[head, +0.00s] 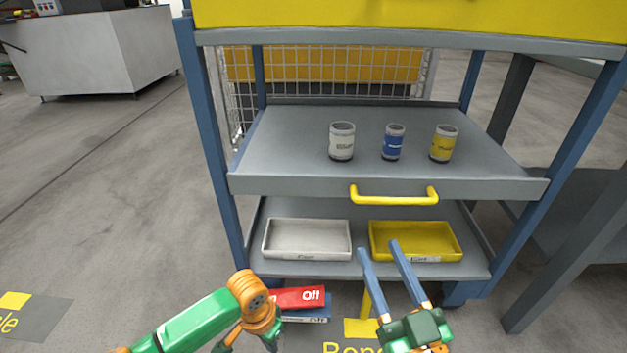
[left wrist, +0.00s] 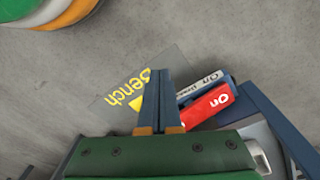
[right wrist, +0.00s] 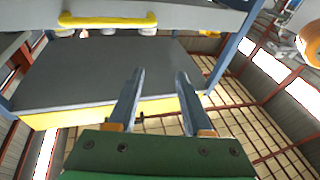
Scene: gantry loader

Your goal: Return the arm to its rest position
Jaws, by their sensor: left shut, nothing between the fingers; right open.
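My right gripper (head: 378,246) is open and empty in front of the lower shelf, with its fingers pointing up toward the yellow tray. In the right wrist view its two spread fingers (right wrist: 158,75) have nothing between them. My left arm comes in low at the left of the head view, and its gripper is mostly cut off by the bottom edge. In the left wrist view the left gripper (left wrist: 158,75) is shut and empty, its fingers together above the floor marking.
The cart's upper shelf (head: 290,150) holds a white can (head: 342,142), a blue can (head: 393,143) and a yellow can (head: 444,144). A yellow handle (head: 394,201) sticks out in front. Below are a white tray (head: 307,255) and a yellow tray (head: 415,256). Red (head: 298,298) and blue (head: 306,316) labelled items lie low in front.

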